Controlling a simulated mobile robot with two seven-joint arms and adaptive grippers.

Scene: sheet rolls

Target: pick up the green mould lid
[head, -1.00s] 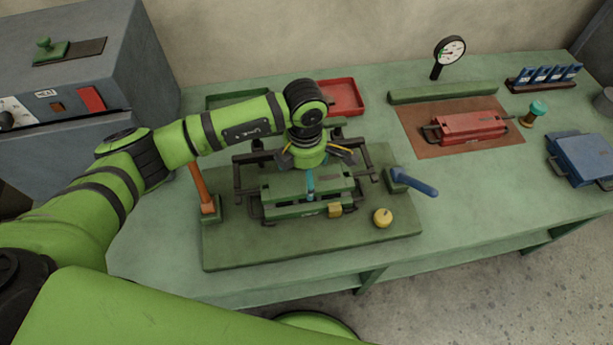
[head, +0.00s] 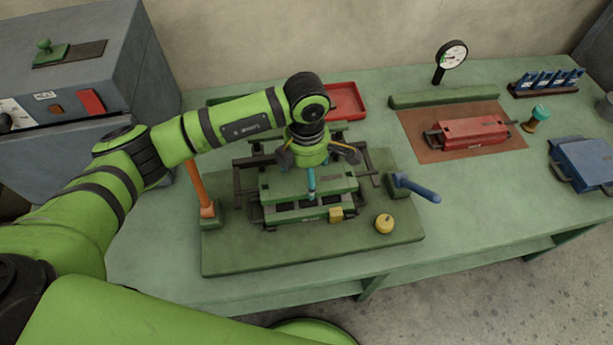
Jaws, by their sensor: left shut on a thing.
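The green mould lid (head: 283,186) is a flat green slab over the green mould in the middle of the bench. A teal upright piece (head: 311,185) shows at its front middle. My left gripper (head: 312,165) comes down from above and is shut on the lid. The fingertips are largely hidden behind the wrist. The lid looks slightly raised, with dark and pale parts of the green mould base (head: 283,217) showing below its front edge. My right gripper is not in view.
Dark rails frame the mould on a green board (head: 240,255). An orange-handled lever (head: 203,190) stands left, a blue-handled lever (head: 416,188) right. A yellow knob (head: 384,223) is in front. A red mould (head: 470,132) and a blue mould (head: 583,160) lie to the right.

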